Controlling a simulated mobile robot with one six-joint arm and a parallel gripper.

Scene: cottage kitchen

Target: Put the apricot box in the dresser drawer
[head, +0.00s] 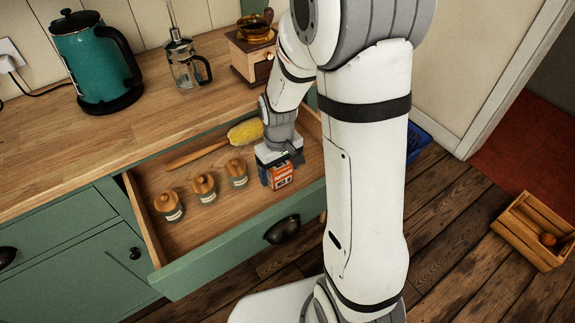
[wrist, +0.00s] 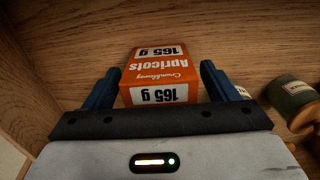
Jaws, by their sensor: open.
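The apricot box (head: 280,177) is small and orange with white panels. It sits inside the open dresser drawer (head: 222,247), towards its right end. In the wrist view the apricot box (wrist: 158,75) reads "Apricots" and "165 g" and rests on the drawer's wooden floor. My gripper (head: 278,168) is low in the drawer, right at the box. In the wrist view its two blue fingers (wrist: 160,88) are open, one on each side of the box. A gap shows between the fingers and the box. My gripper partly hides the box in the head view.
The counter above holds a teal kettle (head: 95,60), a French press (head: 185,62) and a coffee grinder (head: 252,55). A wooden crate (head: 531,245) stands on the floor at right.

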